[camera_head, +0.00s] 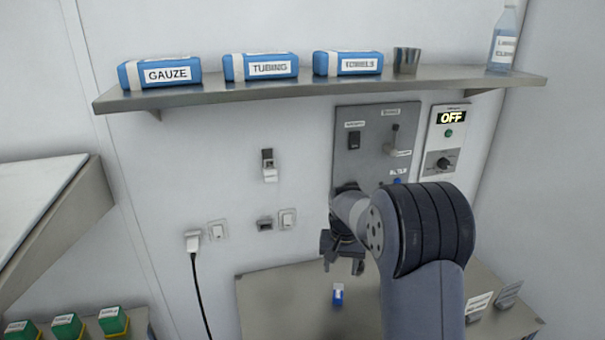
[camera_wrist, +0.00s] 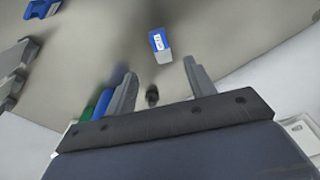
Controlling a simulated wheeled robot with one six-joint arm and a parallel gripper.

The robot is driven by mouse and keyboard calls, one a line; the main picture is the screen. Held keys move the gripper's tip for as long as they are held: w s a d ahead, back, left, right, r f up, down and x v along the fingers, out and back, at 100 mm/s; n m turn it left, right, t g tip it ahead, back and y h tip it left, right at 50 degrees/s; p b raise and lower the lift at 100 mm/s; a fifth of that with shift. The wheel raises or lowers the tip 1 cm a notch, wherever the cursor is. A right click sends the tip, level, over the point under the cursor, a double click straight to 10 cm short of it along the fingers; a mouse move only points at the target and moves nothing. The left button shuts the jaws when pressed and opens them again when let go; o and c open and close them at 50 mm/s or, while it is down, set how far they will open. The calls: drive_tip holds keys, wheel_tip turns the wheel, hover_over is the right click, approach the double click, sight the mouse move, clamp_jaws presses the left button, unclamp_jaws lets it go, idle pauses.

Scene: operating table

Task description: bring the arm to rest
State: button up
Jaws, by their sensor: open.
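My gripper (camera_head: 343,262) hangs at the end of my arm, in front of the wall panel and above the steel table. In the wrist view its two fingers (camera_wrist: 158,82) stand apart with nothing between them. A small blue and white labelled block (camera_head: 338,294) stands on the table below the gripper. It also shows in the wrist view (camera_wrist: 159,44), beyond the fingertips and apart from them. My arm hides part of the wall panel and of the table.
A grey control panel (camera_head: 350,170) and a white box reading OFF (camera_head: 441,150) are on the wall behind my arm. A shelf (camera_head: 215,97) above carries blue packs, a metal cup (camera_head: 406,60) and a bottle (camera_head: 503,42). Label stands (camera_head: 508,294) are at the table's right.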

sight(338, 293)
drive_tip(key=f, duration=0.2)
drive_tip(key=f+p, duration=0.1)
drive_tip(key=f, duration=0.5)
drive_tip(key=shift+w+d+f, duration=0.1)
drive_tip(key=shift+w+f, duration=0.05)
drive_tip(key=shift+w, duration=0.15)
wheel_tip(338, 293, up, 3)
drive_tip(key=p, duration=0.2)
drive_tip(key=shift+r+p, duration=0.2)
drive_tip(key=shift+p, duration=0.1)
drive_tip(key=shift+r+p, duration=0.3)
drive_tip(key=shift+r, duration=0.35)
